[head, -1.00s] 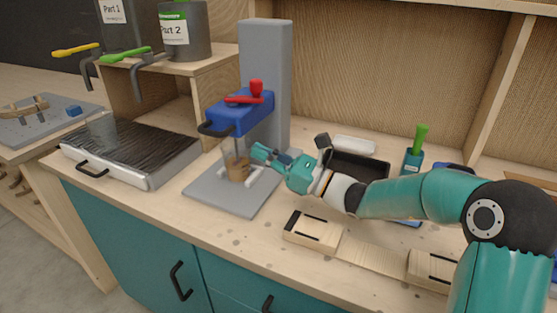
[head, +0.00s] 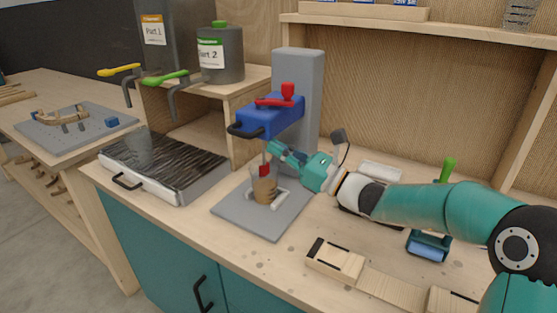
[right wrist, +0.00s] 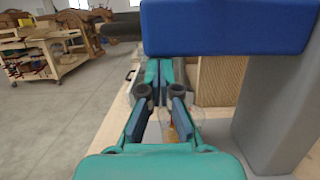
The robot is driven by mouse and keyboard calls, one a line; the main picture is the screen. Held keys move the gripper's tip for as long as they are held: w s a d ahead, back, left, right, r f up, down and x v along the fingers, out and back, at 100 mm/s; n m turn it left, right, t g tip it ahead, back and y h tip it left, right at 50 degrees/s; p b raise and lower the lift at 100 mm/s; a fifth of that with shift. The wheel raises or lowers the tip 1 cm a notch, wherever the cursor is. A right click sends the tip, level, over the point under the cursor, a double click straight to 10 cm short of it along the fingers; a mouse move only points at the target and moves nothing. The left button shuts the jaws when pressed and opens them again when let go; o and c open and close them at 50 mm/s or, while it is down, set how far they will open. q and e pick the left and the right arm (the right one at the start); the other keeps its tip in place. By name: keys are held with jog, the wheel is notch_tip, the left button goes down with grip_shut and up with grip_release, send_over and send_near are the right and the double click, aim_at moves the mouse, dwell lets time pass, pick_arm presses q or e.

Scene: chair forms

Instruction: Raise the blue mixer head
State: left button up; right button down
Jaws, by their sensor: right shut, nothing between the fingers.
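The blue mixer head (head: 268,118) is mounted on a grey column (head: 300,85), with a black handle on its left and a red lever (head: 287,93) on top. A clear cup (head: 264,188) with brown contents stands below it on the grey base plate (head: 240,214). A red piece (head: 265,170) shows between head and cup. My right gripper (head: 272,152) is shut and empty, just under the head. In the right wrist view the head (right wrist: 225,28) spans above my gripper (right wrist: 158,75); the cup is partly hidden behind a finger. My left gripper is out of view.
A tray with a dark striped top (head: 165,165) lies left of the mixer. Grey dispensers, one labelled Part 2 (head: 220,55), stand on a shelf behind. A wooden block (head: 335,260) lies in front. A bottle with a green top (head: 447,169) stands to the right.

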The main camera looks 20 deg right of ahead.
aim_at(267, 117)
pick_arm(q)
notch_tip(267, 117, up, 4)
jog(key=p, duration=0.2)
jog(key=shift+p, duration=0.35)
pick_arm(e)
notch_tip(267, 117, up, 8)
jog(key=shift+f, duration=0.15)
